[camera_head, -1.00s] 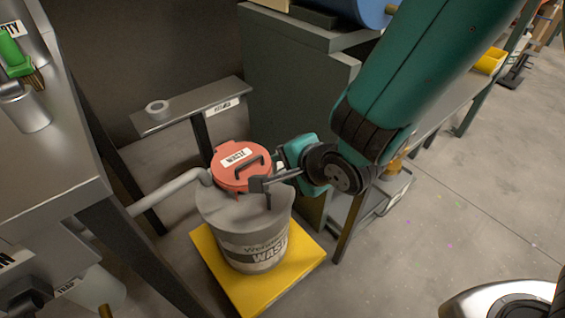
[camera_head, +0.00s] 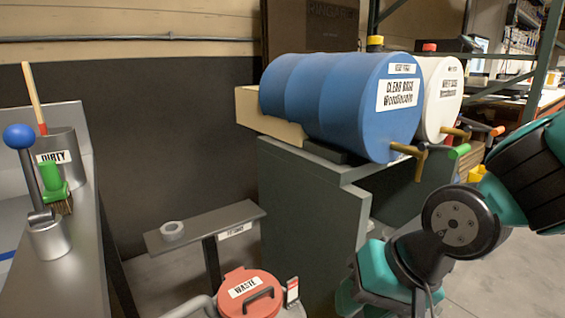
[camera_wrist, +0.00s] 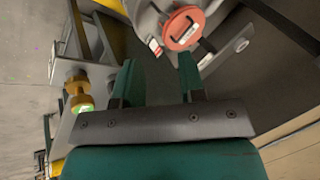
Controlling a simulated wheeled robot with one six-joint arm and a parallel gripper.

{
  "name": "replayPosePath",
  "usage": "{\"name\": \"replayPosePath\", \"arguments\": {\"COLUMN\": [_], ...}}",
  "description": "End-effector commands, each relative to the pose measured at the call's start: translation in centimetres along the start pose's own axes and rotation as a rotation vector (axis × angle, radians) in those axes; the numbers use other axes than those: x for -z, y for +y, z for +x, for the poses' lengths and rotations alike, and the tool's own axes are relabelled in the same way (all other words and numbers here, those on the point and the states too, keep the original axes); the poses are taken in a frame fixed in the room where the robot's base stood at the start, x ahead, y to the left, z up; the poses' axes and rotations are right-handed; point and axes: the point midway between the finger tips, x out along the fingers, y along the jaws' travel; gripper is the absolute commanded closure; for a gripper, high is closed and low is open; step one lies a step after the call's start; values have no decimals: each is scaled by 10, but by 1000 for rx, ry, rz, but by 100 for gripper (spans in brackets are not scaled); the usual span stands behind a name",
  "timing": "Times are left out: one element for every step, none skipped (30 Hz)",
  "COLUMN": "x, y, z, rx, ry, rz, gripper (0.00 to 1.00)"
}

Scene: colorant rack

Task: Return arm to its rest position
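In the head view my arm is folded at the right, and my gripper's fingers cannot be made out there. In the wrist view my gripper (camera_wrist: 156,66) is open, with two teal fingers apart and nothing between them. The red lid (camera_wrist: 184,28) of the waste bin shows just beyond the right fingertip, apart from it as far as I can tell. In the head view the same red lid (camera_head: 249,293), labelled WASTE, sits closed on the bin at the bottom edge.
A blue drum (camera_head: 345,100) and a white drum (camera_head: 439,98) lie on a grey-green stand (camera_head: 305,205) close to my arm. A narrow grey shelf (camera_head: 205,226) holds a ring. A counter (camera_head: 80,250) with a DIRTY container (camera_head: 62,155) stands at left.

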Motion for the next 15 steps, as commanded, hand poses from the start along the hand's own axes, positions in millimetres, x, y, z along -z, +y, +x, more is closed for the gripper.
{"name": "replayPosePath", "arguments": {"x": [-9,-16,-24,-31,-38,-46,-54,-60,-70,-64,-62,-60,-58,-57,-55], "y": [2,4,6,8,10,12,14,16,20,11,7,3,0,-3,-7], "z": [-17,-26,-37,-45,-52,-62,-70,-77,-86,-99,-106,-114,-120,-127,-135], "rx": [-1,-4,-5,-5,-5,-4,-1,0,3,4,3,3,3,3,3], "ry": [-30,-56,-89,-113,-135,-165,-187,-208,-238,-239,-241,-242,-242,-242,-242], "rz": [-95,-157,-240,-300,-361,-439,-500,-559,-638,-626,-623,-621,-621,-620,-620], "gripper": [63,63,63,63,63,63,63,63,63,63,63,63,63,63,63]}}
